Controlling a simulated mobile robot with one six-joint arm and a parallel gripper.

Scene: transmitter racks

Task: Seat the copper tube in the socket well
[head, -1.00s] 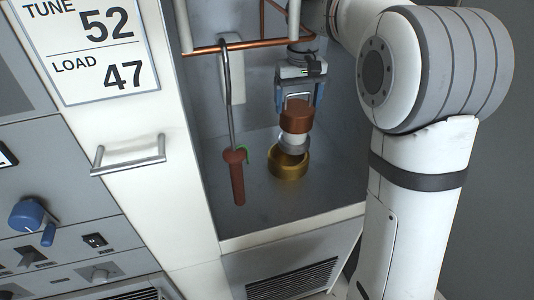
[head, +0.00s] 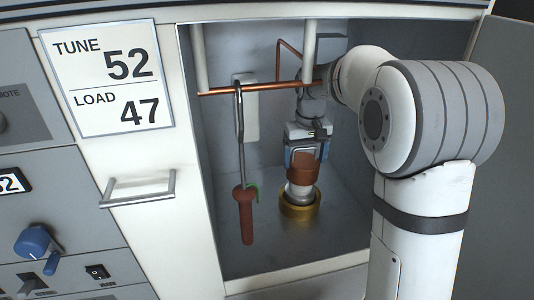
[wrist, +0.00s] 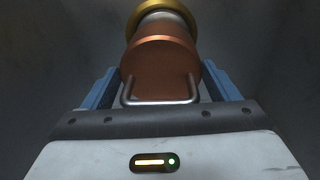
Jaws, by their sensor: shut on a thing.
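The copper tube (head: 304,170) has a copper upper body, a pale lower section and a wire handle on top. In the head view it stands roughly upright inside the cabinet. My gripper (head: 303,160) is above it with blue fingers on either side, shut on the tube; the fingers also show in the wrist view (wrist: 161,88). The brass socket well (head: 300,209) is a gold ring on the cabinet floor. The tube's pale lower end is at the ring's opening and looks partly inside it. How deep it sits is hidden by the rim.
A hook rod with a red-brown handle (head: 246,214) and a green strand hangs left of the tube from a horizontal copper pipe (head: 260,89). The cabinet's side walls and front sill (head: 290,275) bound the space. Some floor around the socket is bare.

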